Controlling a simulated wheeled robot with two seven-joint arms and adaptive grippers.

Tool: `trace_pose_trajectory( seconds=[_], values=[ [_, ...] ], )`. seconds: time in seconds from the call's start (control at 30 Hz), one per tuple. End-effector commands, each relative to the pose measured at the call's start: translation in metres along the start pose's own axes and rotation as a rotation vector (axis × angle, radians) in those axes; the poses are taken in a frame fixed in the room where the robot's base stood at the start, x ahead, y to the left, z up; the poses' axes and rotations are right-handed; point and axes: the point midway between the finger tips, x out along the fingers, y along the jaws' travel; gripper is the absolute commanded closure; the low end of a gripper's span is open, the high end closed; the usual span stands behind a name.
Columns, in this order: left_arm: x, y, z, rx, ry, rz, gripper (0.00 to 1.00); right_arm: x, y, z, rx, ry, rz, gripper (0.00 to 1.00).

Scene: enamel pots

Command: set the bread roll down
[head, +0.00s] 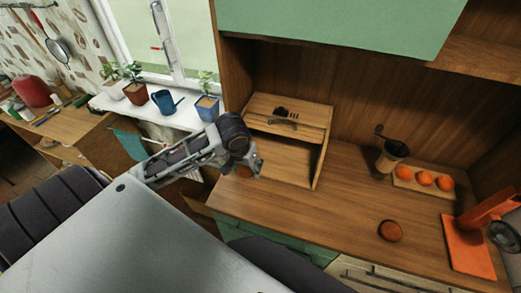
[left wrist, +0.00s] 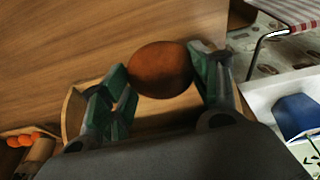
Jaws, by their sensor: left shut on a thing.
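My left gripper (head: 250,164) is shut on a brown bread roll (head: 243,171), in front of the left side of an open-fronted wooden bread box (head: 313,117). In the left wrist view, the roll (left wrist: 160,68) sits between the two green fingers of the gripper (left wrist: 163,76). In the head view, the arm and gripper hide most of the roll. I cannot tell whether its underside touches anything. A second round brown roll-like thing (head: 390,230) lies on the wooden counter (head: 335,218). My right gripper is not in view.
Dark items (head: 285,115) lie on the bread box top. A grinder (head: 391,155) and a board with orange fruits (head: 424,179) stand at the right back. An orange stand (head: 468,245) is at the far right. The counter middle is clear. A blue pot (head: 207,108) stands on the sill.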

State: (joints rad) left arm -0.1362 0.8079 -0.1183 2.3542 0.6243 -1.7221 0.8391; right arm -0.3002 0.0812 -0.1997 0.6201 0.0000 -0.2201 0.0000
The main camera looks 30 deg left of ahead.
Motion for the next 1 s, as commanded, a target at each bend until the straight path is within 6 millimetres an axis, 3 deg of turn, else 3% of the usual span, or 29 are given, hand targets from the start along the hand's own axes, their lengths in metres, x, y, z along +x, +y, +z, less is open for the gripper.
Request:
trace_pose_trajectory(
  seconds=[1.0],
  values=[
    [0.027,0.001,-0.104,-0.002,0.001,0.001,0.66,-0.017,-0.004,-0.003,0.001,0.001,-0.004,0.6]
  ],
)
